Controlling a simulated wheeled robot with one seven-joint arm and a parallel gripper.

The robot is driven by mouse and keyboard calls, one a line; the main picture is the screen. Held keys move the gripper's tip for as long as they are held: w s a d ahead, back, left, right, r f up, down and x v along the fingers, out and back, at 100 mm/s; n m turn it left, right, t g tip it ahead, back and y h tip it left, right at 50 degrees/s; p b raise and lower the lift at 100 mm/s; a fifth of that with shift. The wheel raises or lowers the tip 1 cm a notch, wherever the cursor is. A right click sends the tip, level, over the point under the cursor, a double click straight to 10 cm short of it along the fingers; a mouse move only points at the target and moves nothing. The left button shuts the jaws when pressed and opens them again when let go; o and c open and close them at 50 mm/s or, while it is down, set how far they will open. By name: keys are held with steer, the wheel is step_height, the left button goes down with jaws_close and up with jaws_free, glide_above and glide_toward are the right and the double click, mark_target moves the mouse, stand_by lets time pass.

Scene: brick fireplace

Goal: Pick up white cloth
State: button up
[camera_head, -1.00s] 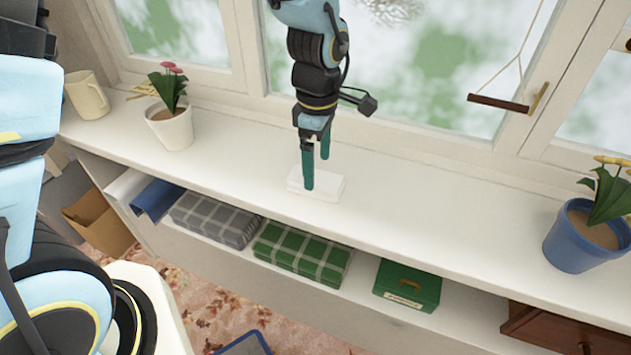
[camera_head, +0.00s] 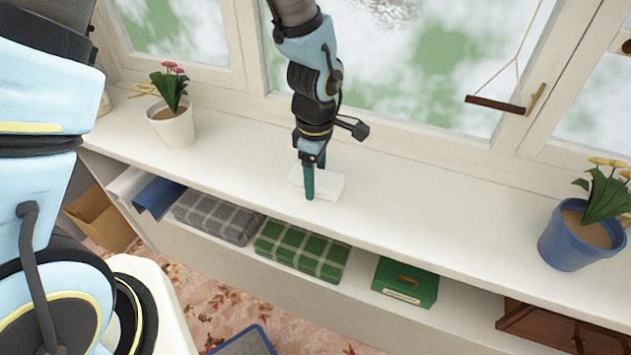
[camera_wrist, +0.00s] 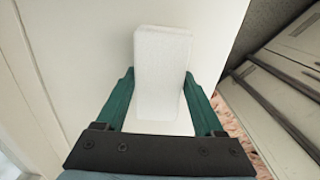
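The white cloth (camera_head: 328,186) is a small folded block lying on the white window sill, below the middle window. It also shows in the wrist view (camera_wrist: 162,70), upright in the picture between the fingers. My gripper (camera_head: 315,181) points down over the cloth, with one green finger at its front side and the other behind it. In the wrist view, the fingers of my gripper (camera_wrist: 160,78) stand apart at either side of the cloth. They look open; whether they touch its sides is hard to tell. The rear fingertip is partly hidden in the head view.
A white pot with pink flowers (camera_head: 173,126) stands left on the sill, and a blue pot (camera_head: 572,240) stands right. Below are a grey checked cloth (camera_head: 216,217), a green checked cloth (camera_head: 302,250) and a green box (camera_head: 405,283). The sill beside the cloth is clear.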

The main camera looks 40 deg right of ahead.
mark_target(316, 177)
steer(key=c, duration=0.8)
steer(key=shift+r, duration=0.1)
step_height(316, 177, up, 10)
steer(key=shift+f+b, duration=0.1)
steer(key=shift+b, duration=0.75)
